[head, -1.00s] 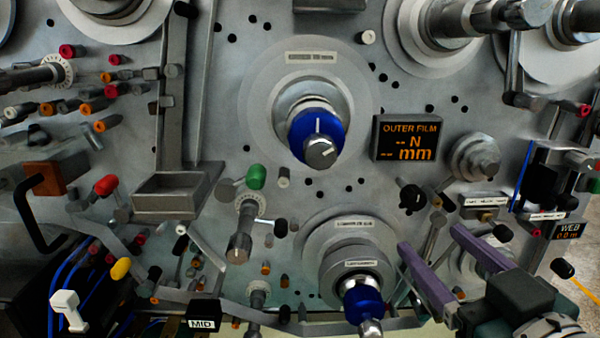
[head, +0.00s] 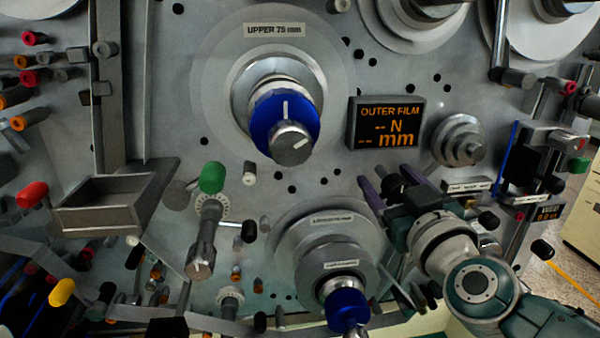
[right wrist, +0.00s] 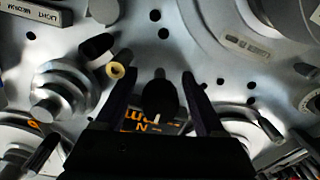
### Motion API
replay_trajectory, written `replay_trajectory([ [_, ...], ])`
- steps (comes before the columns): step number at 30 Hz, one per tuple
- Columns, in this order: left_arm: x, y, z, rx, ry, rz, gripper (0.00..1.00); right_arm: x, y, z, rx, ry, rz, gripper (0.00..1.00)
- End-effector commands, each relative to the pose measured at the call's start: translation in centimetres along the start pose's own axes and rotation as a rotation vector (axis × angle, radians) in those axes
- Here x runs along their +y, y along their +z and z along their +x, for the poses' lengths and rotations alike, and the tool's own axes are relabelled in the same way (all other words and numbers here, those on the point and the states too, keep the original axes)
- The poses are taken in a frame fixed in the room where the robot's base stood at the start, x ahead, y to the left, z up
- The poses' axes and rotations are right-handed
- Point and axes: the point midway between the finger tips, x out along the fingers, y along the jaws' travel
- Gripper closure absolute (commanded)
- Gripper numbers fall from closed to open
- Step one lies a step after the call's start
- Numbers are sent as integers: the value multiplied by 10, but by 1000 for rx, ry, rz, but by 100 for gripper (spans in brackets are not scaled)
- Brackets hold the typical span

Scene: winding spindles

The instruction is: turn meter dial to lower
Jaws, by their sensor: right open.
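The meter dial is a black round knob (right wrist: 160,97) with a short white mark, seen in the right wrist view. In the head view the knob (head: 393,186) is partly hidden by my gripper, just below the orange-lit OUTER FILM meter (head: 386,123). My right gripper (head: 386,176) is open, its two purple fingers on either side of the knob. In the right wrist view, the fingers (right wrist: 160,76) show a gap on both sides of the knob; I cannot tell whether they touch it. The meter also shows there, partly hidden (right wrist: 150,124). My left gripper is not in view.
A spindle with a blue hub (head: 285,121) stands left of the meter, and a lower one with a blue hub (head: 346,309) stands below. A silver stepped roller (head: 459,141) is to the right. A grey tray (head: 112,207) juts out at the left.

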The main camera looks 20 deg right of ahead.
Motion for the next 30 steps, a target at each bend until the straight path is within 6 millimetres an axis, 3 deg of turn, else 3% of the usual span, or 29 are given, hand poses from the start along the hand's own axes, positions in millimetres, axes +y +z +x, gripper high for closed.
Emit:
replay_trajectory([
  [9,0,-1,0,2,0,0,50,0,0,2,0,0,0,31],
  [27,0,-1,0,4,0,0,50,0,0,2,0,0,0,98],
  [30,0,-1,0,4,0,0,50,0,0,2,0,0,0,100],
])
